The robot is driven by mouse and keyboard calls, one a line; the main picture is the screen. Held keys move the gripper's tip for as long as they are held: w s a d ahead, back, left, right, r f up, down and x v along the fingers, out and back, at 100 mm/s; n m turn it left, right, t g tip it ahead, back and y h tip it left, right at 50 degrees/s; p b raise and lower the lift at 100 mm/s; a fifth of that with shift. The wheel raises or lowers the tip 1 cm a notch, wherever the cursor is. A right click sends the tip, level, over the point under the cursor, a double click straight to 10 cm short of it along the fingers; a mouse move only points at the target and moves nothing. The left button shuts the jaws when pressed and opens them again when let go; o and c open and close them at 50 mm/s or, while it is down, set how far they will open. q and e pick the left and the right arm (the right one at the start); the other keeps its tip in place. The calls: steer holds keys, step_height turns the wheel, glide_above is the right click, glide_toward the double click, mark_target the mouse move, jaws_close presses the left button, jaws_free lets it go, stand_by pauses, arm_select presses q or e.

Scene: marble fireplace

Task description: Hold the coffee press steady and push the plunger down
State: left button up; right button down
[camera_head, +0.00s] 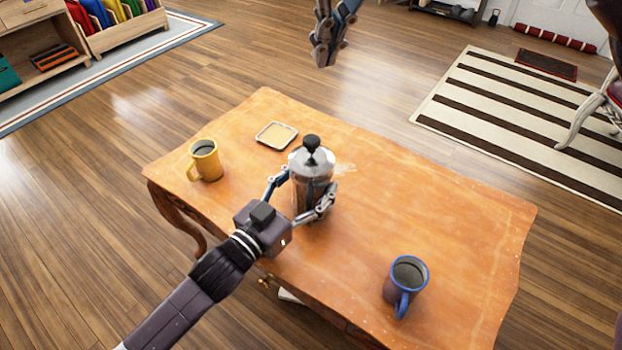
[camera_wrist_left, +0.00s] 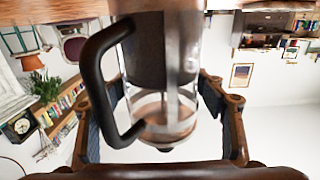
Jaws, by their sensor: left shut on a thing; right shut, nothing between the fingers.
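The coffee press (camera_head: 313,193) stands upright on the wooden table (camera_head: 430,195), with a clear glass body, a silver lid and a black plunger knob (camera_head: 311,143) on top. The knob sits just above the lid. My left gripper (camera_head: 300,196) is shut on the press body, one finger on each side. In the left wrist view, which is upside down, the glass of the press (camera_wrist_left: 168,95) stands between the fingers and its black handle (camera_wrist_left: 88,80) is on the left. My right gripper (camera_head: 328,52) is shut and empty, above and beyond the press, apart from it.
A yellow mug (camera_head: 207,163) stands at the table's left and a blue mug (camera_head: 406,282) at its front right. A small square tray (camera_head: 276,135) lies behind the press. The table's right side is clear. A striped rug (camera_head: 520,115) lies on the floor beyond.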

arm_select(q)
steer(key=o, duration=2.2)
steer(key=shift+c, duration=0.2)
steer(key=v, duration=1.2)
